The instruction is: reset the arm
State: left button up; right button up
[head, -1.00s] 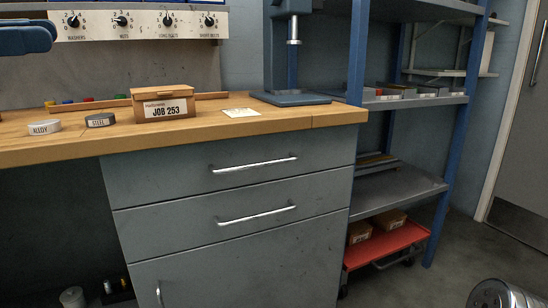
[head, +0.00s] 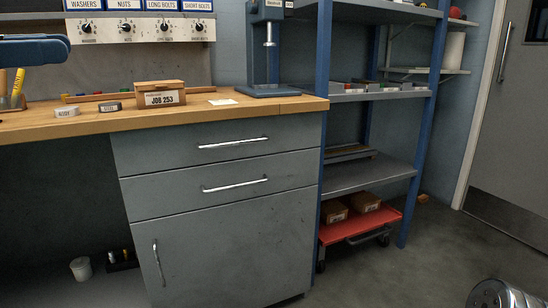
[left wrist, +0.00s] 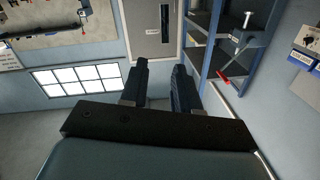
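My left arm shows as a dark blue piece at the upper left edge of the head view, above the workbench (head: 215,113). In the left wrist view my left gripper (left wrist: 161,68) has two dark fingers standing apart, with nothing between them. It points across the room towards a grey door (left wrist: 152,30). My right gripper is not in view.
On the bench are a JOB 253 box (head: 160,97), two labelled discs, a white card (head: 223,102) and a blue press (head: 271,60). Drawers sit below. Blue shelving (head: 372,178) and a red cart (head: 362,229) stand to the right. Open floor lies before the door (head: 511,120).

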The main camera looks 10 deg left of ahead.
pick_arm(q)
jog(key=w+a+f+n+y+p, duration=0.3)
jog(key=w+f+n, duration=0.7)
jog(key=w+f, duration=1.05)
jog(key=w+d+f+n+g+y+p, duration=0.1)
jog(key=w+d+f+n+g+y, duration=0.15)
jog(key=f, duration=0.95)
jog(key=w+d+f+n+g+y+p, duration=0.1)
jog(key=w+d+f+n+y, duration=0.15)
jog(key=f, duration=0.95)
jog(key=s+d+f+n+g+y+p, duration=0.15)
jog(key=s+d+f, duration=0.25)
jog(key=f, duration=0.7)
jog(key=s+d+f+g+y, duration=0.15)
jog(key=s+d+f, duration=0.3)
jog(key=f, duration=0.65)
jog(key=s+d+f+g+p, duration=0.1)
jog(key=s+d+f, duration=0.2)
jog(key=s, duration=0.4)
jog(key=s+d+f+m+g+p, duration=0.1)
jog(key=s+d+f, duration=0.2)
jog(key=s+d, duration=0.2)
jog(key=s+d+f+g+h+p, duration=0.1)
jog(key=s+d+f, duration=0.3)
jog(key=s, duration=0.5)
jog(key=shift+s+m+g, duration=0.35)
